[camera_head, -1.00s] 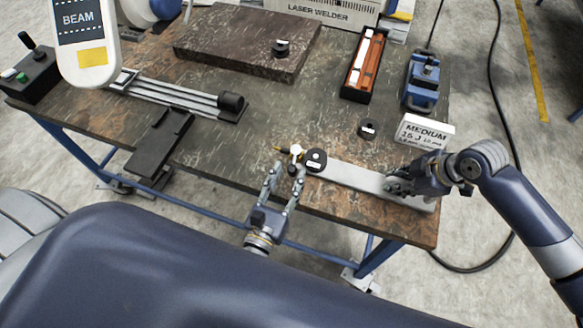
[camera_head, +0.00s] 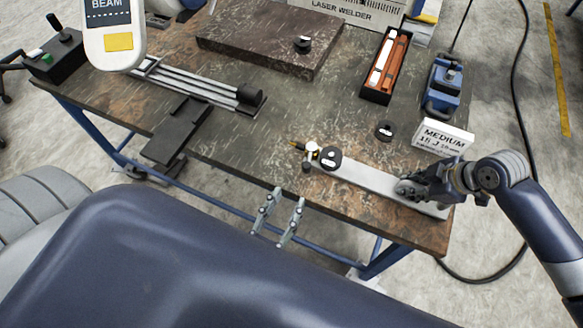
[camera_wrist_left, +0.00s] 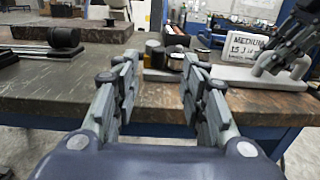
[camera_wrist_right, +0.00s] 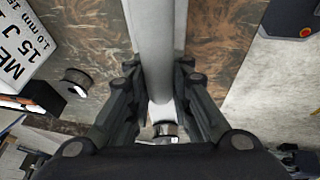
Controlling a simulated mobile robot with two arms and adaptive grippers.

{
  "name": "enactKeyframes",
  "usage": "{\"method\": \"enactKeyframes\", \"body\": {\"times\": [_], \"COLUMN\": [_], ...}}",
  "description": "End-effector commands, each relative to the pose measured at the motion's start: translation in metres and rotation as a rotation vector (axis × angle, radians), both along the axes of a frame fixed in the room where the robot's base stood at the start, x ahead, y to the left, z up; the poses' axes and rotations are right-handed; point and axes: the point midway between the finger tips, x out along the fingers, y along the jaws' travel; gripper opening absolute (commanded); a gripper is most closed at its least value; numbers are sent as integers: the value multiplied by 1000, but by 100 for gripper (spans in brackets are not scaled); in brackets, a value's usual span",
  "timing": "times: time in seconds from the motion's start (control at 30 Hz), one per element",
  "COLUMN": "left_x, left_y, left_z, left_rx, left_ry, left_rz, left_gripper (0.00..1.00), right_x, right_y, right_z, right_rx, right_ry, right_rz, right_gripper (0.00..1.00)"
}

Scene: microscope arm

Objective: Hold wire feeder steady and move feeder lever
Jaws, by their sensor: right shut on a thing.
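The wire feeder is a long pale grey bar (camera_head: 365,178) lying near the table's front right. At its left end are a round black spool (camera_head: 330,158) and a small white-knobbed part with a brass tip (camera_head: 311,150), which may be the lever. My right gripper (camera_head: 408,188) is shut on the feeder's right end; in the right wrist view its fingers flank the pale bar (camera_wrist_right: 158,45). My left gripper (camera_head: 288,198) is open and empty, in front of the table's edge and apart from the feeder. In the left wrist view the feeder's end parts (camera_wrist_left: 165,56) show beyond its fingers.
A white "MEDIUM" sign (camera_head: 444,138) stands behind the feeder's right end. A loose black spool (camera_head: 384,131), a dark box with orange contents (camera_head: 387,68) and a blue device (camera_head: 442,88) lie further back.

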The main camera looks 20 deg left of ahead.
Motion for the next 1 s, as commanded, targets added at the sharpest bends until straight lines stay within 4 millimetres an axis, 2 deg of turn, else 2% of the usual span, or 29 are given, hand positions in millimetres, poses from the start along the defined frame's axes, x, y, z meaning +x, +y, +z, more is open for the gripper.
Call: {"method": "enactKeyframes", "body": {"times": [0.23,0.37,0.8,1.0], "left_x": [-1,9,91,114], "left_y": [1,2,0,-1], "left_z": [2,2,2,1], "left_rx": [1,6,4,6], "left_ry": [24,25,25,27], "left_rz": [8,8,8,7], "left_gripper": [40,40,40,40], "right_x": [2,2,2,2], "right_y": [1,1,1,1], "right_z": [3,3,3,3], "right_rx": [5,5,5,5], "right_ry": [-5,-5,-5,-5], "right_rz": [0,0,0,0], "right_gripper": [0,0,0,0]}}
